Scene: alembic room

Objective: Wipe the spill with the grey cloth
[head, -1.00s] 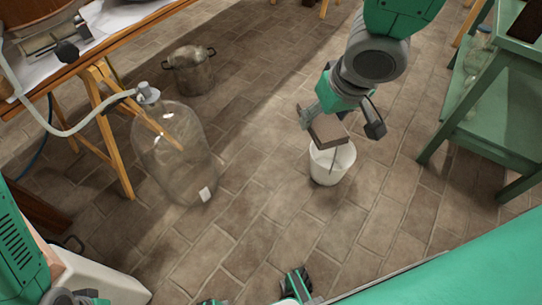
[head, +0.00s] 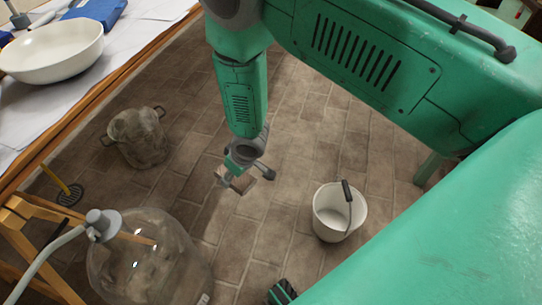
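My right gripper (head: 240,172) points down over the tiled floor, left of the white bucket. A small flat grey-brown piece, which looks like the folded grey cloth (head: 243,184), is between its fingers. The arm and fingers hide part of the cloth. I cannot tell whether the cloth touches the floor. I cannot make out a distinct spill on the tiles.
The white bucket (head: 330,222) with a dark-gripped handle stands right of the gripper. A large glass carboy (head: 150,262) with a hose is at lower left. A metal pot (head: 138,138) stands on the floor. A table (head: 75,105) with a white bowl (head: 52,52) is at upper left.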

